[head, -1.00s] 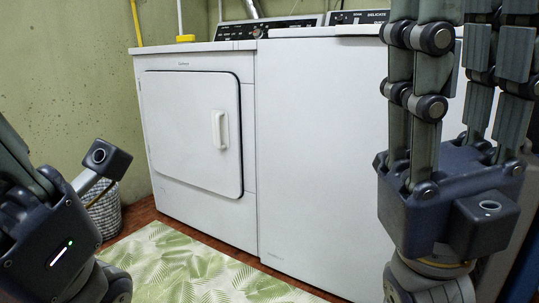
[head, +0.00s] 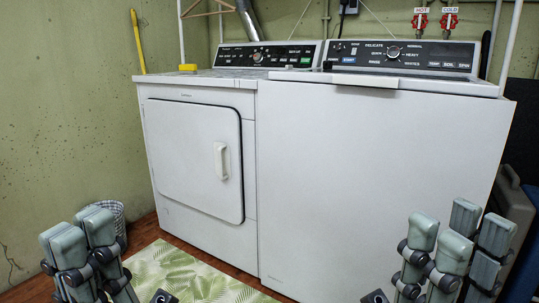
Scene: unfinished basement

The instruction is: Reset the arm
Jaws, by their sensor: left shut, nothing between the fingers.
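My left gripper (head: 82,232) is at the lower left in the head view, in front of the wall and basket. Its grey-green fingers point up and are close together, with nothing between them. My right gripper (head: 460,233) is at the lower right, in front of the washer's lower right side. Its fingers point up with a gap between the pairs, and I see nothing held. The palms and most of both arms are below the frame.
A white dryer (head: 190,150) and a white top-loading washer (head: 370,160) stand side by side ahead. A green leaf-pattern rug (head: 190,275) lies on the brown floor. A woven basket (head: 117,215) stands by the wall. Dark grey items (head: 515,205) stand at the right.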

